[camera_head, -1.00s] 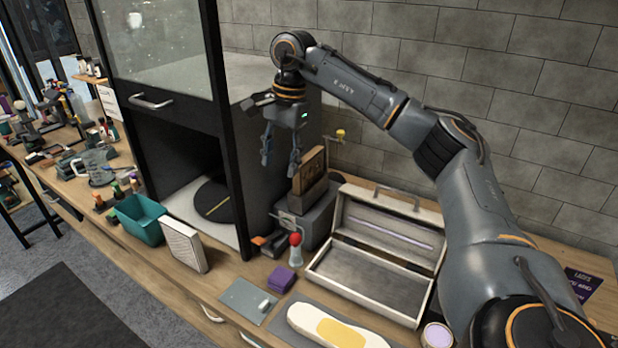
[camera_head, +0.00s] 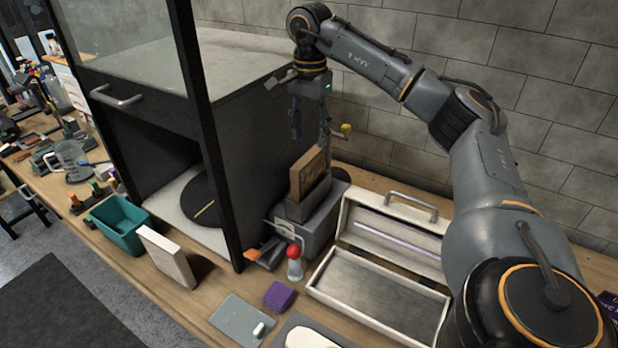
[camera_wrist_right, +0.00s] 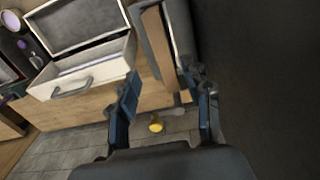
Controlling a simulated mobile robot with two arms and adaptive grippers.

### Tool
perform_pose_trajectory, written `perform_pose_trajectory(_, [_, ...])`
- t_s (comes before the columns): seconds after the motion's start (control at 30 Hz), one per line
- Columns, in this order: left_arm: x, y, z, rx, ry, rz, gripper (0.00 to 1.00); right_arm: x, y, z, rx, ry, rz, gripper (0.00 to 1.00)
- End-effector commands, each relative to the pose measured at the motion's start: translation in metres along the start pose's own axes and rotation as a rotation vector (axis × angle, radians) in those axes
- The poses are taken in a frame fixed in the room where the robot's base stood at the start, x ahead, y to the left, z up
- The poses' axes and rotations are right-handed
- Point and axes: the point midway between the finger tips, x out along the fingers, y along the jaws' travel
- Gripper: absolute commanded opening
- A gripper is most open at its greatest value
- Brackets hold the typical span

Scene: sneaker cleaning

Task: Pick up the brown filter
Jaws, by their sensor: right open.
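The brown filter (camera_head: 309,174) is a flat, brown-framed panel standing upright in a slot on top of a grey box-shaped unit (camera_head: 322,222). My right gripper (camera_head: 310,136) is open and empty, pointing down above the filter's upper edge, apart from it as far as I can tell. In the right wrist view, the filter (camera_wrist_right: 157,45) shows as a brown strip beyond the open fingers (camera_wrist_right: 167,90). My left gripper is not in view.
A large dark cabinet (camera_head: 250,130) stands close on the left. An open white case (camera_head: 385,212) lies to the right. A yellow-tipped lever (camera_head: 345,129) is just right of the gripper. A red-topped bottle (camera_head: 294,262) and a purple block (camera_head: 279,295) are in front.

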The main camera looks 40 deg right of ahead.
Motion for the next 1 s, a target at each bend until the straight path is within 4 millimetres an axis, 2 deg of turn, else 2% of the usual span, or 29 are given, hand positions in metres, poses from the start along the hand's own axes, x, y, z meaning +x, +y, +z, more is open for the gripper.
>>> perform_pose_trajectory(0.1, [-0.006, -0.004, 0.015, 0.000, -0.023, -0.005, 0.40, 0.019, 0.001, 0.000, 0.001, -0.001, 0.003, 0.49])
perform_pose_trajectory(0.23, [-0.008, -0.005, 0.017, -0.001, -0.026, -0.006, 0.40, 0.032, 0.000, 0.000, 0.001, -0.001, 0.001, 0.49])
perform_pose_trajectory(0.37, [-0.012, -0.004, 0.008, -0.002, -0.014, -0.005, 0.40, 0.039, 0.000, -0.001, 0.001, -0.001, 0.001, 0.49])
perform_pose_trajectory(0.53, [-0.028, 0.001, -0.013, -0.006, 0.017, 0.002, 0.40, 0.061, -0.003, -0.003, 0.000, -0.002, 0.004, 0.49])
perform_pose_trajectory(0.7, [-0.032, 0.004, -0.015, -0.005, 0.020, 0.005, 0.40, 0.083, -0.003, -0.004, 0.000, -0.001, 0.001, 0.49])
perform_pose_trajectory(0.97, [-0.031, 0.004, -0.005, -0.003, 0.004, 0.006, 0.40, 0.087, -0.004, -0.004, 0.000, -0.001, -0.002, 0.49])
perform_pose_trajectory(1.0, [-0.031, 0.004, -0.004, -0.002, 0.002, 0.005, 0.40, 0.087, -0.004, -0.004, 0.000, -0.001, -0.002, 0.43])
